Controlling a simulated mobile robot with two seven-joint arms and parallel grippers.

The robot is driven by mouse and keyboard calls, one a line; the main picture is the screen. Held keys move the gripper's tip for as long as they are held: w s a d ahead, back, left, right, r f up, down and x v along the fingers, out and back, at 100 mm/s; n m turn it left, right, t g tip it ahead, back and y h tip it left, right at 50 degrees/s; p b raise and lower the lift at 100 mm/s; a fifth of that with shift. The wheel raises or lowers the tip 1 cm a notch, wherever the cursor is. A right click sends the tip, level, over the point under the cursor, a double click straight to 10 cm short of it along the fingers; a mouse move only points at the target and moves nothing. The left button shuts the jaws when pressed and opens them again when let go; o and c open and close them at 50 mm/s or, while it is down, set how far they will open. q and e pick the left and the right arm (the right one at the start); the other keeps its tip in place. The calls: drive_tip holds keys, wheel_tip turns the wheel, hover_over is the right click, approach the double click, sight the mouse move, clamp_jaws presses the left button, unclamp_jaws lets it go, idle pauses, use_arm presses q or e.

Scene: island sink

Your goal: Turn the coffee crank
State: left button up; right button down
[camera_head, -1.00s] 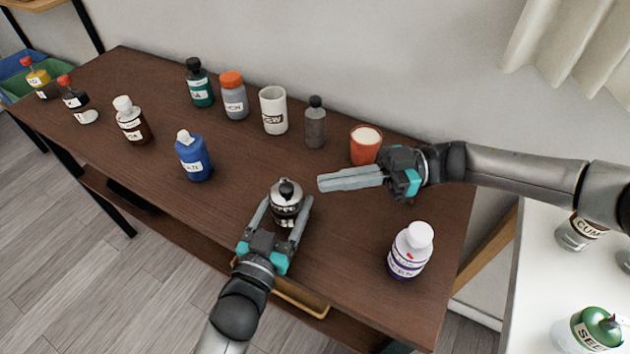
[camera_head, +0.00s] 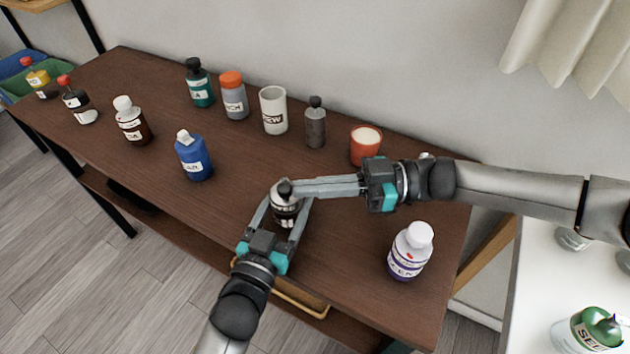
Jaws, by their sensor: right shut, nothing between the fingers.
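The coffee grinder (camera_head: 286,213), a small dark and silver body with a black crank knob (camera_head: 285,188) on top, stands upright near the table's front edge. My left gripper (camera_head: 287,202) comes from the front, its fingers closed around the grinder's body on both sides. My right gripper (camera_head: 294,188) is shut and empty. Its fingers reach in from the right at the height of the knob, with the tips right beside it. I cannot tell whether they touch it. The fingers hide part of the grinder's top and the crank arm.
The grinder stands on a dark wooden table (camera_head: 230,190). A blue bottle (camera_head: 195,160), a grey bottle (camera_head: 315,125), a red cup (camera_head: 365,147) and a white mug (camera_head: 273,112) stand behind. A white bottle with purple label (camera_head: 410,252) stands below my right arm.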

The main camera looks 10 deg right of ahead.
drive_tip(key=shift+s+a+m+t, duration=0.5)
drive_tip(key=shift+m+t, duration=0.2)
drive_tip(key=shift+t, duration=0.4)
wheel_tip(320, 180, up, 10)
idle(0.5)
